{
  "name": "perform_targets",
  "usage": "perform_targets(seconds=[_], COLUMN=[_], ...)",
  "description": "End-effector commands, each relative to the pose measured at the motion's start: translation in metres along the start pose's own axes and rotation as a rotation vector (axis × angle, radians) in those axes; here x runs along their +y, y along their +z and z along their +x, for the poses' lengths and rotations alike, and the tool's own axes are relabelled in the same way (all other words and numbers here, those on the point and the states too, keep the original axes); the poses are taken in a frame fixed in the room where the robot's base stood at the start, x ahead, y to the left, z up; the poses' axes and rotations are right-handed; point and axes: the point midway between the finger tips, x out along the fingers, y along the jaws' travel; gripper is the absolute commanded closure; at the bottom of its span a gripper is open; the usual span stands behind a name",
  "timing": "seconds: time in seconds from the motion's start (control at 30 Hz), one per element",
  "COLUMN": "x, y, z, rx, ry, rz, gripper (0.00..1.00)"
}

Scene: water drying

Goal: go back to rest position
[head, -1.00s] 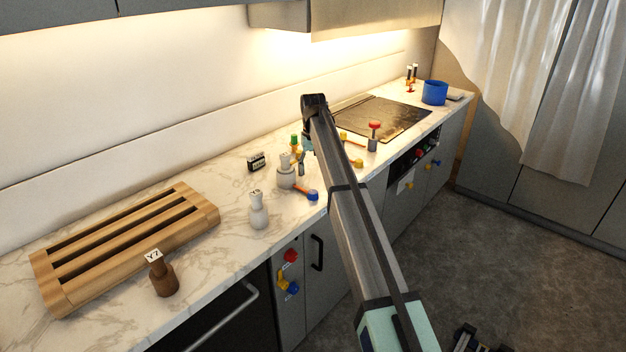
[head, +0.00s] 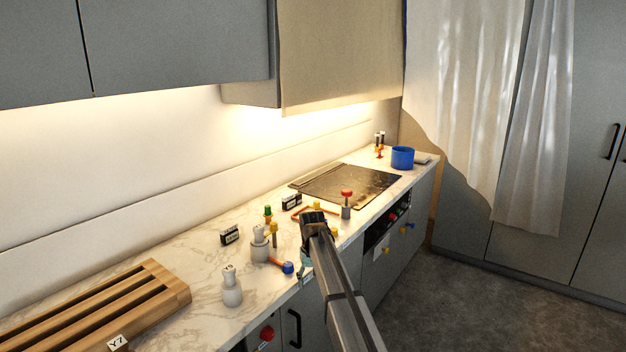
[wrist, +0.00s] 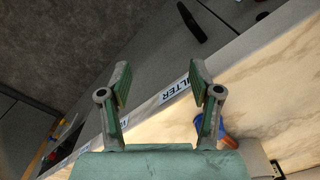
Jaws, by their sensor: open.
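My gripper (wrist: 160,82) shows in the wrist view with its two green-and-grey fingers spread wide and nothing between them. It points down over the front edge of the counter (wrist: 262,85). In the head view my arm reaches up from the bottom, and its end is by the counter's front edge, to the right of the blue-ended tool (head: 287,267). The fingers are mostly hidden there behind my arm. A blue round part (wrist: 227,138) shows beyond the right finger in the wrist view.
White bottles (head: 232,290) (head: 260,247), a red-topped piece (head: 347,200) and small black-and-white boxes (head: 230,235) stand on the counter. A wooden rack (head: 110,305) is at the left, a dark hob (head: 345,185) and blue pot (head: 402,157) farther back. The floor at right is clear.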

Motion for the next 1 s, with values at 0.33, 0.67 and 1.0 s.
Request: perform_targets(seconds=[0.33, 0.67, 1.0], x=[0.073, 0.099, 0.093], y=[0.193, 0.345, 0.421], z=[0.152, 0.218, 0.278], rx=[-0.002, 0.002, -0.107], ry=[0.000, 0.000, -0.012], rz=[0.113, 0.201, 0.221], gripper=[0.36, 0.36, 0.36])
